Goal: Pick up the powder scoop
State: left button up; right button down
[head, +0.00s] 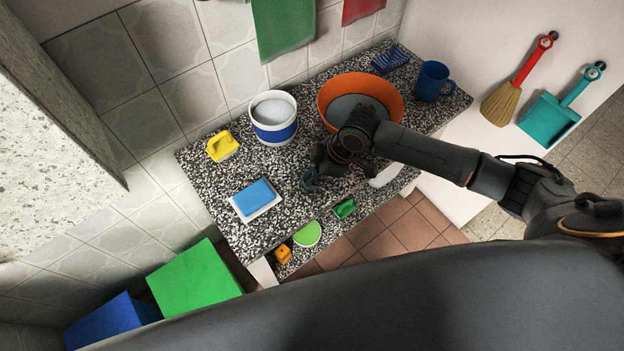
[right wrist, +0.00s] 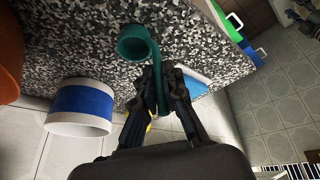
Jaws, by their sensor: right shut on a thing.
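The powder scoop (right wrist: 134,45) is dark teal, with a round cup and a curved handle. In the right wrist view its handle lies between the fingers of my right gripper (right wrist: 163,82), which is shut on it. In the head view my right gripper (head: 316,172) is over the front part of the speckled counter, with a small teal part of the scoop (head: 308,184) showing beside it; the rest is hidden by the gripper. I cannot tell whether the scoop touches the counter. My left gripper is not in view.
On the counter (head: 222,182) stand a white-and-blue tub (head: 274,130) with pale contents, an orange basin (head: 327,94), a yellow item (head: 222,146), a blue sponge (head: 254,196) on a white dish, a blue mug (head: 432,82) and a blue brush (head: 390,60). A lower shelf holds small items.

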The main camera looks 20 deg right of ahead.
jog(key=shift+r, duration=0.45)
jog(key=s+d+r+b, duration=0.4)
jog(key=s+d+r, duration=0.5)
jog(key=r, duration=0.3)
jog(key=shift+d, duration=0.9)
jog(key=shift+w+r, duration=0.1)
